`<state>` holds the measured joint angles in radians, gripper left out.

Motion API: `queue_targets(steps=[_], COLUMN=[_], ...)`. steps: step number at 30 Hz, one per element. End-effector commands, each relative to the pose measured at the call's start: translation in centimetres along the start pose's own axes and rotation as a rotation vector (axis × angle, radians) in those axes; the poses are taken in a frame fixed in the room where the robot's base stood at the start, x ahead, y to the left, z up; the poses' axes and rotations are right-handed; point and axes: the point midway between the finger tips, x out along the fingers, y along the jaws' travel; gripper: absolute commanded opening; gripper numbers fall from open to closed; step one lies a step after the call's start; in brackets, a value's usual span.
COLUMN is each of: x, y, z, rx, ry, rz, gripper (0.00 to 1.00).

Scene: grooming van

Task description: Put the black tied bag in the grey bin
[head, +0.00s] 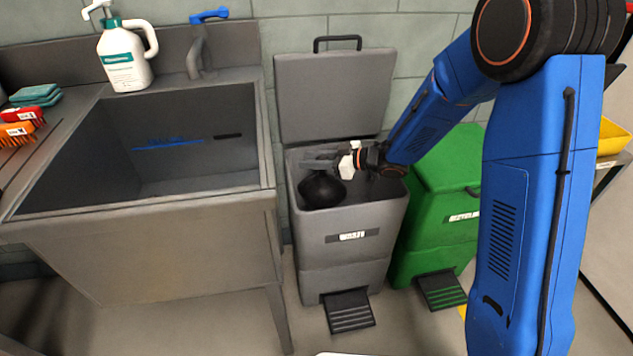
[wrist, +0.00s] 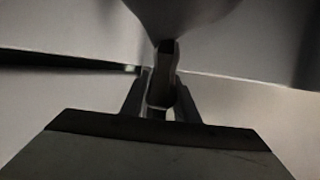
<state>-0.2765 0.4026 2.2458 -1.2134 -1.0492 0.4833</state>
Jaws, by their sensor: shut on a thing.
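The black tied bag (head: 322,191) is round and dark and hangs inside the open mouth of the grey bin (head: 350,252). The bin's lid (head: 335,95) stands raised behind it. My gripper (head: 318,163) reaches over the bin from the right and is shut on the top of the bag. In the wrist view the gripper's fingers (wrist: 162,85) close on a narrow dark neck, with the rounded bag (wrist: 185,18) at the top edge. Whether the bag touches the bin's floor is hidden.
A green bin (head: 435,210) with its lid shut stands right of the grey bin. A steel sink (head: 140,245) stands close on the left, with a white bottle (head: 127,60) on its back ledge. Foot pedals (head: 348,310) stick out in front at floor level.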

Motion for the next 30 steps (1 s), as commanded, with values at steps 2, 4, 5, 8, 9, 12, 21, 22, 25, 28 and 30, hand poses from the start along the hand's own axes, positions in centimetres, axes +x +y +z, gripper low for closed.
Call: queue_targets(steps=[2, 4, 5, 8, 9, 12, 21, 22, 25, 28, 30], x=[0.2, 0.3, 0.3, 0.5, 0.6, 1.0, 1.5, 1.5, 1.5, 1.6, 1.6], y=[0.0, 0.0, 0.0, 0.0, 0.0, 0.0, 0.0, 0.0, 0.0, 0.0, 0.0], z=[0.7, 0.9, 1.0, 1.6, 2.0, 3.2, 4.9, 4.9, 4.9, 5.1, 5.3], rx=[0.002, 0.000, 0.000, 0.001, 0.002, 0.003, -0.001, -0.001, -0.001, 0.000, 0.000], ry=[0.000, 0.000, 0.000, 0.000, -0.001, 0.000, 0.001, 0.001, 0.001, 0.001, 0.000], rz=[0.000, 0.000, 0.000, -0.001, -0.001, 0.000, 0.000, 0.000, 0.000, 0.000, 0.000], gripper=[0.00, 0.00, 0.00, 0.00, 0.00, 0.00, 0.00, 0.00, 0.00, 0.00, 0.00])
